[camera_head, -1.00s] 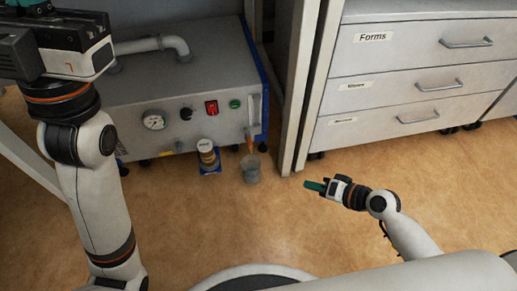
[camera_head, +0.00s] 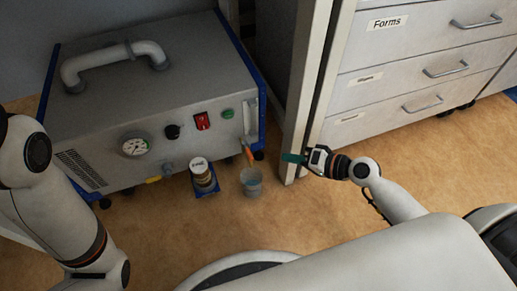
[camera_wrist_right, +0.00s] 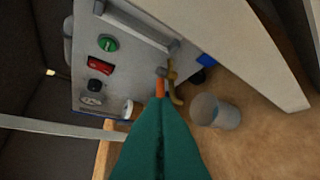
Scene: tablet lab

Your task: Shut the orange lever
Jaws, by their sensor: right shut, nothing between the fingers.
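The orange lever (camera_head: 249,154) is at the lower right of the grey machine's front, on a small tap. It also shows in the right wrist view (camera_wrist_right: 160,88), just past my fingertips, beside a curved brass spout (camera_wrist_right: 173,84). My right gripper (camera_head: 288,157) has green fingers that are shut and empty. In the head view it is to the right of the lever, with a gap between. In the right wrist view its closed fingers (camera_wrist_right: 160,112) point at the lever and overlap its lower end; contact cannot be told. My left gripper is out of view.
A grey beaker (camera_head: 251,182) stands on the floor below the tap. A lidded jar (camera_head: 202,174) is to its left. The grey machine (camera_head: 95,125) has a gauge and a red switch. A white drawer cabinet (camera_head: 400,70) and its post (camera_head: 298,120) are close to my right gripper.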

